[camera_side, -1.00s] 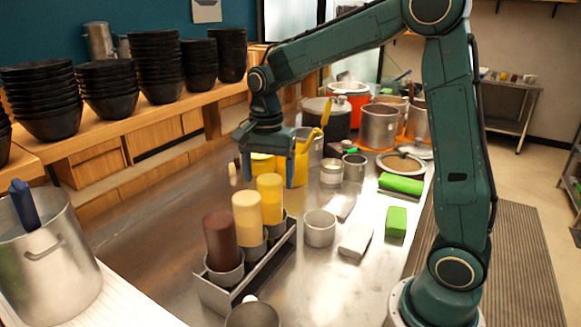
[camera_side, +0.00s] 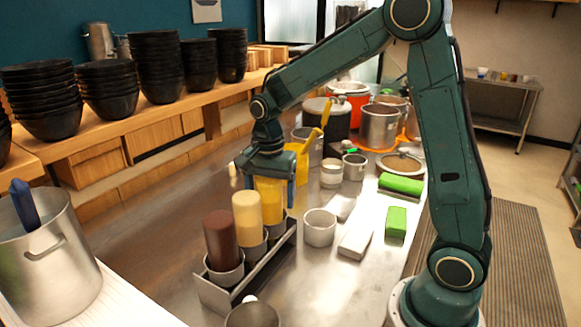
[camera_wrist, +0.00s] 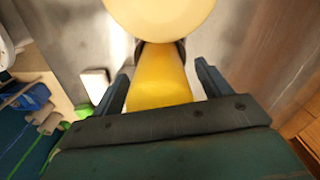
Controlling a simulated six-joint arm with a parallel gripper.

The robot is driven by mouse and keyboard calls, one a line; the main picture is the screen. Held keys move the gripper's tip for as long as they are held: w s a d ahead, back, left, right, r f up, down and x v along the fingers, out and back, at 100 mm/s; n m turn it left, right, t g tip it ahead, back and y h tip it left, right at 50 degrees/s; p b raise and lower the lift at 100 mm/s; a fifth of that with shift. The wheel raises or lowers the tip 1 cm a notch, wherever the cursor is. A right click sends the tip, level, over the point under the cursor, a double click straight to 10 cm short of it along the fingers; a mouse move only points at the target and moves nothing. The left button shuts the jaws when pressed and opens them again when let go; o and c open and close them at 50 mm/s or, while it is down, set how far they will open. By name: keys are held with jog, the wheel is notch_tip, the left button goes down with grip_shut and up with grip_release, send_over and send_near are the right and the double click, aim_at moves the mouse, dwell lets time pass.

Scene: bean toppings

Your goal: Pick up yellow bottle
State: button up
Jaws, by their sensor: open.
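The yellow bottle (camera_side: 268,197) stands upright in the far holder of a metal rack (camera_side: 212,293), behind a cream bottle (camera_side: 247,220) and a brown bottle (camera_side: 220,240). My gripper (camera_side: 272,198) is open and low over the yellow bottle, which hides part of the far finger. In the wrist view the yellow bottle (camera_wrist: 160,78) lies between the two fingers (camera_wrist: 161,82), with a gap visible on either side. The cream bottle (camera_wrist: 160,12) shows at the top of that view.
A yellow container (camera_side: 300,160) stands just behind my gripper. A small metal cup (camera_side: 320,228), a white block (camera_side: 355,240) and green blocks (camera_side: 396,222) lie to the right. A large pot (camera_side: 45,262) stands at left. The counter left of the rack is clear.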

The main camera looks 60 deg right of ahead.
jog(key=c, duration=0.7)
jog(key=shift+r, duration=0.1)
notch_tip(320, 180, up, 20)
dwell(0.7)
dwell(0.7)
jog(key=s+d+f+m, duration=0.6)
jog(key=s+d+f, duration=0.2)
jog(key=d, duration=0.2)
jog(key=shift+d, duration=0.4)
